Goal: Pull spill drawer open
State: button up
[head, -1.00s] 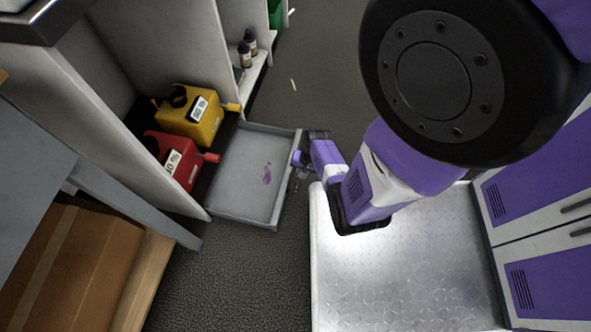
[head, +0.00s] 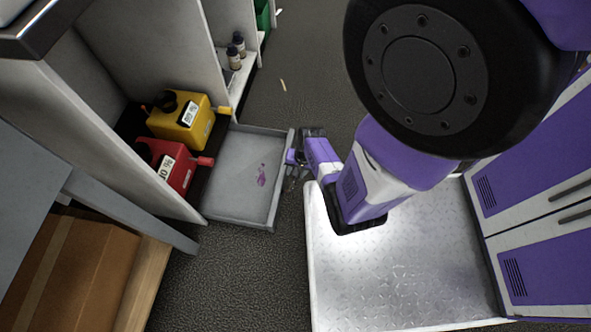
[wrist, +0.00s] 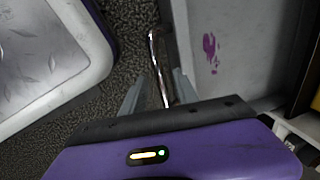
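The spill drawer (head: 238,217) is a shallow grey tray pulled out from the low cabinet at left in the head view. A purple stain (head: 261,175) marks its floor. Its front panel faces right, and its shiny bar handle (wrist: 155,62) shows in the wrist view. The drawer also shows there at right (wrist: 240,60). My gripper (head: 292,158) is at the drawer front. In the wrist view the fingers (wrist: 159,80) stand apart on either side of the handle, with gaps visible. Where the fingers end in depth is hard to tell.
A yellow can (head: 195,128) and a red can (head: 168,172) stand at the cabinet behind the drawer. A metal-topped platform (head: 390,270) lies right of the drawer, with floor between. A cardboard box (head: 80,260) is at lower left. Purple-doored lockers (head: 535,190) stand at right.

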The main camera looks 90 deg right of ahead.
notch_tip(320, 180, up, 6)
jog(key=s+p, duration=0.1)
jog(key=p, duration=0.2)
jog(key=shift+a, duration=0.15)
jog(key=shift+s, duration=0.1)
